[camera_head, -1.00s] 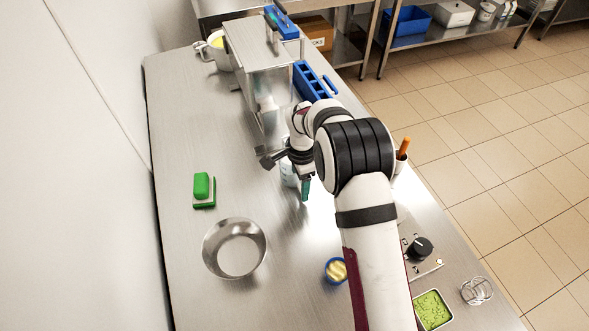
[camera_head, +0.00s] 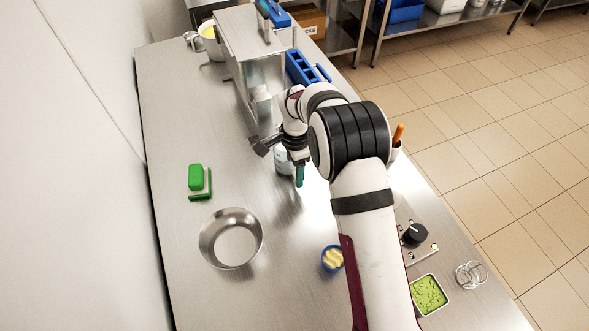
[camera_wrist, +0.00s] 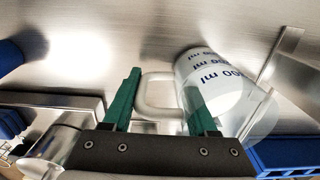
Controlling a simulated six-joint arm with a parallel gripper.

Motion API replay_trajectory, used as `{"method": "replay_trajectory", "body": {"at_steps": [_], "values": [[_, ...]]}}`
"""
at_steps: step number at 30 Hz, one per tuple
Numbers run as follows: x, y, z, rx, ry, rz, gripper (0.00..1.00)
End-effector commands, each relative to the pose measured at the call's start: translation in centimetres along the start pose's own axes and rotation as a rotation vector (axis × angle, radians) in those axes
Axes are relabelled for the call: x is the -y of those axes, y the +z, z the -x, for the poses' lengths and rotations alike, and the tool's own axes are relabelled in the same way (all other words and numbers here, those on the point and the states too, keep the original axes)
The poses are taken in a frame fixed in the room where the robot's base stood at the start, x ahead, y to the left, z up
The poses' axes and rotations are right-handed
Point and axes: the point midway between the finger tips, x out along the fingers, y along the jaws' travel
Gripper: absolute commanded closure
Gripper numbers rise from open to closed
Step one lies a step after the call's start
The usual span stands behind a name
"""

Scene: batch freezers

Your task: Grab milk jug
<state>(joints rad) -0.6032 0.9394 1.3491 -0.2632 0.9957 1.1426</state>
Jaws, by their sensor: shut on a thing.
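The milk jug (camera_wrist: 212,82) is a clear, pale measuring jug with blue "ml" print and a white loop handle. In the wrist view the green fingers of my gripper (camera_wrist: 160,103) are on either side of the handle, shut on it. In the head view the jug (camera_head: 282,160) is at the middle of the steel table, partly hidden by my wrist. My gripper (camera_head: 299,174) is beside it there, with one green finger visible. I cannot tell whether the jug touches the table.
A steel machine (camera_head: 262,70) stands just behind the jug. A blue rack (camera_head: 300,68) is at the back right.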

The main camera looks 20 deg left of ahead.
Motion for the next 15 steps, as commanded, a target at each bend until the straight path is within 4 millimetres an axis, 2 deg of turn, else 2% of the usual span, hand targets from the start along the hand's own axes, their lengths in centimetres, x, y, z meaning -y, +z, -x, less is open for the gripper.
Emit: {"method": "replay_trajectory", "body": {"at_steps": [8,15], "values": [[0.1,-0.1,3.1,-0.002,-0.002,0.001,1.00],[-1.8,-2.3,4.8,-0.002,-0.001,-0.003,1.00]]}}
